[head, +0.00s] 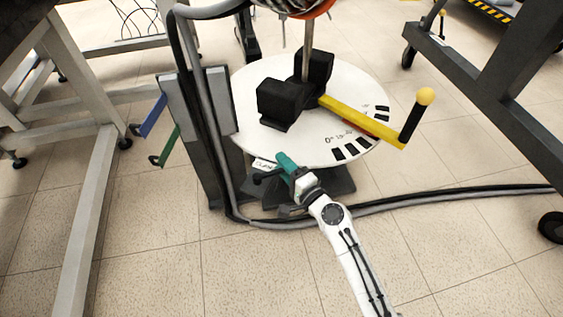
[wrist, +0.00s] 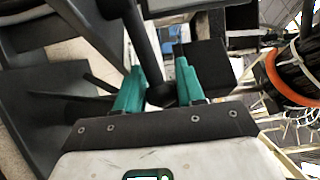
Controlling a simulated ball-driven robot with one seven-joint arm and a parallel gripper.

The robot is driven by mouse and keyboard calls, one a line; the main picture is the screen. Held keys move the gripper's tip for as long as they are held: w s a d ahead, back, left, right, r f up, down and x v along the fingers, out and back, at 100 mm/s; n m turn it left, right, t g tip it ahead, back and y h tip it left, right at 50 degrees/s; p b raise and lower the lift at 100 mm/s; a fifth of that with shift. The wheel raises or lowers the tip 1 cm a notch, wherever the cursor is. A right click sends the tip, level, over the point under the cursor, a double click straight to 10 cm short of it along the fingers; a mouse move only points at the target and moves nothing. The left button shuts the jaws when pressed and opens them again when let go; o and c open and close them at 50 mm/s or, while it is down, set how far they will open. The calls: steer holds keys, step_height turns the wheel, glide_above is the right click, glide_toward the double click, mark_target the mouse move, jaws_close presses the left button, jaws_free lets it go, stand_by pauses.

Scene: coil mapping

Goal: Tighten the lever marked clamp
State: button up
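My gripper (wrist: 159,68) has two teal fingers, set a little apart. In the wrist view the rounded end of a black lever (wrist: 160,94) fills the gap between them. I cannot tell whether the fingers press on it. In the head view my gripper (head: 285,163) is low at the front edge of a white dial, beside a short black lever (head: 266,177). A small white label (head: 264,164) is next to this lever; its lettering is too small to read, and my fingers partly hide the lever.
The white dial (head: 252,90) bears black blocks (head: 284,103) and a yellow crank arm (head: 360,122) with a yellow knob (head: 425,96). Blue (head: 152,117) and green (head: 168,146) handles stick out at left. Thick cables (head: 440,199) cross the floor behind my arm.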

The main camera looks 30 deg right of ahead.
steer(key=shift+w, duration=0.7)
steer(key=shift+c, duration=0.4)
jaws_close()
